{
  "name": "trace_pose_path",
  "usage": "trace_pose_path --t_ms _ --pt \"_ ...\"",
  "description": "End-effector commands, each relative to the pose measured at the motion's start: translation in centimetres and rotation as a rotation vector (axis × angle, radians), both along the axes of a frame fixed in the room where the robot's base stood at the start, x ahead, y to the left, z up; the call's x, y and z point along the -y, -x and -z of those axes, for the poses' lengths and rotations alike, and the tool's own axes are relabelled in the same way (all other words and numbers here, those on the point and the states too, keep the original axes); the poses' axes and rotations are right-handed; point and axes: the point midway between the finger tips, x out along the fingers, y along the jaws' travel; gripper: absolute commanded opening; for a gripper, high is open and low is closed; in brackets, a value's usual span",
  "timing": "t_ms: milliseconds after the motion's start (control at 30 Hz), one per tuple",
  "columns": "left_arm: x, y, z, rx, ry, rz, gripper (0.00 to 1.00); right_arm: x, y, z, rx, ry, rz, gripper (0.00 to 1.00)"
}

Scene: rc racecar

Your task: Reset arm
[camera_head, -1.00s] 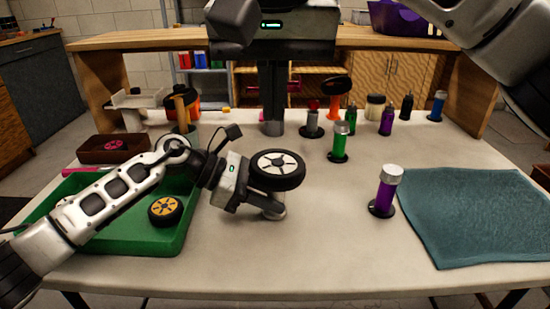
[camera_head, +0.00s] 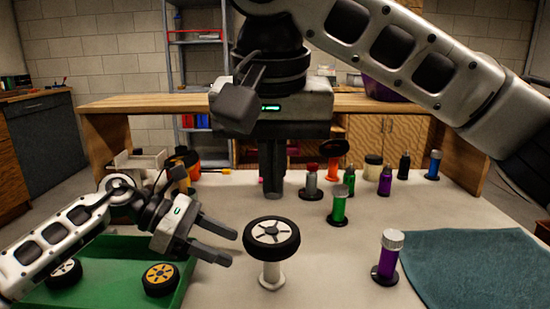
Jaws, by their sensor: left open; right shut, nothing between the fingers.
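My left gripper (camera_head: 213,240) is open and empty, above the right side of the green tray, with its fingers pointing right. Just right of its fingertips, apart from them, a black wheel with white spokes (camera_head: 271,237) sits flat on top of a white post stand (camera_head: 271,276). My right arm comes in from the upper right. My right gripper (camera_head: 271,192) is shut and empty, pointing down over the back middle of the table.
A green tray (camera_head: 110,250) at left holds a yellow-spoked wheel (camera_head: 160,279) and a white-spoked wheel (camera_head: 65,272). A purple post stand (camera_head: 387,258), a green one (camera_head: 339,206) and several others stand right and behind. A teal cloth (camera_head: 480,265) lies at right.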

Motion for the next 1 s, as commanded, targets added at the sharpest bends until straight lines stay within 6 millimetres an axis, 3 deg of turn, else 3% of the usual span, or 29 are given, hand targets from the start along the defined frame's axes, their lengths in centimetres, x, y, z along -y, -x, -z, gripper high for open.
trace_pose_path --t_ms 200,567,1000 --pt "-1.7 0.0 -0.9 -0.001 -0.001 0.0 0.54 0.0 0.0 0.0 0.0 0.0 0.0 0.0" --pt "-1.9 0.0 -1.2 -0.001 0.0 0.0 0.54 0.0 0.0 -0.2 0.0 0.0 0.0 0.0" --pt "-1.8 0.0 -8.5 -0.001 0.0 0.0 0.54 0.0 0.0 -7.5 0.0 0.0 0.0 0.0"
